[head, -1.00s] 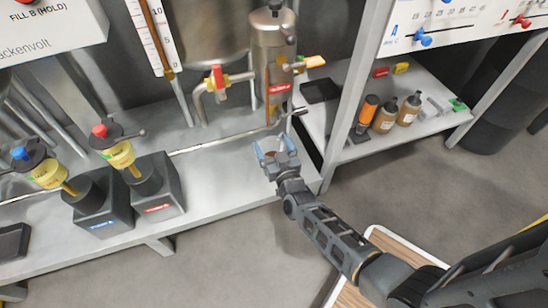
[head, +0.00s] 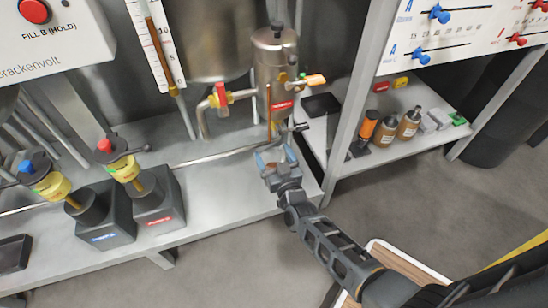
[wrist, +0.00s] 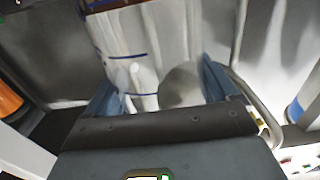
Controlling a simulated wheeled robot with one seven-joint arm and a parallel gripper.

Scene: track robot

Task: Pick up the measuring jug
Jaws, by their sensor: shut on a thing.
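My gripper (head: 277,157) is over the grey metal bench (head: 215,200), near its right end and in front of the steel cylinder. Its two blue fingers are set around the measuring jug. In the wrist view the gripper (wrist: 158,88) is shut on the jug (wrist: 122,42), which is clear and whitish with blue lines on its wall. A brown patch shows at the top of the jug. In the head view the jug is too small and too covered by the gripper to make out clearly. I cannot tell whether it touches the bench.
A steel cylinder (head: 275,65) with an orange-handled valve stands behind my gripper. A red-yellow valve (head: 220,95) is on a pipe to its left. Two dark pump boxes (head: 155,200) stand at the left. A shelf (head: 400,150) with bottles is at the right, behind a grey post (head: 352,110).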

